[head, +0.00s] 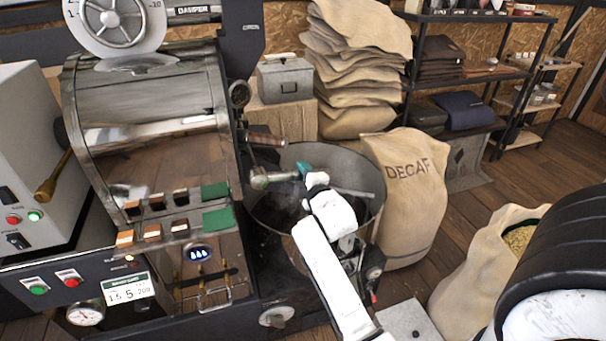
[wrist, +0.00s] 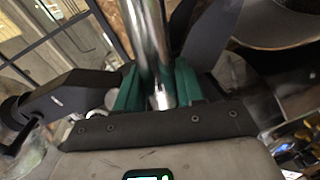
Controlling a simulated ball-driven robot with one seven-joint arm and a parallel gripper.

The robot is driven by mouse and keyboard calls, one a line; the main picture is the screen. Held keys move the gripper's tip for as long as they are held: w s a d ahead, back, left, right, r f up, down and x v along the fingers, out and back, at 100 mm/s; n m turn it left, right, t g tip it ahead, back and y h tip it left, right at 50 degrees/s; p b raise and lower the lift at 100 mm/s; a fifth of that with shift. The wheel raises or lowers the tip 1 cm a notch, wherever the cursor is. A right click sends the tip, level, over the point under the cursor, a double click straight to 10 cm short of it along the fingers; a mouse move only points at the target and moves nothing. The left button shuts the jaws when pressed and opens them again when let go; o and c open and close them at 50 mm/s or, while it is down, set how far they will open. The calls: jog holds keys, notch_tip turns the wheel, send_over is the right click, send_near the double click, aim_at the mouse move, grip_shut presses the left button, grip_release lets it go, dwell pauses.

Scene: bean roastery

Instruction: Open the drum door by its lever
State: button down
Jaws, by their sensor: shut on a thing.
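In the wrist view my gripper (wrist: 158,86) is shut on a shiny metal rod, which appears to be the lever (wrist: 148,35); the rod runs up between the green fingers. In the head view the lever (head: 279,177) is a short metal bar that reaches from a rounded joint beside the roaster to my fingers. The roaster drum (head: 150,115) stands at the left. The drum door itself is seen edge-on and I cannot tell whether it is open or shut.
The cooling bin (head: 376,205) lies under my gripper. A wooden-handled part (head: 266,139) sticks out above the lever. A DECAF sack (head: 412,205) stands right of the bin, and an open bean sack (head: 475,262) stands farther right. Wooden floor shows between them.

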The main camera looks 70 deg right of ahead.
jog(key=shift+r, duration=0.25)
dwell(0.3)
jog(key=c, duration=0.8)
grip_release()
jog(key=shift+s+a, duration=0.1)
jog(key=shift+s+a, duration=0.2)
jog(key=shift+a, duration=0.05)
jog(key=b+v, duration=0.1)
jog(key=v, duration=0.9)
jog(key=shift+b, duration=0.35)
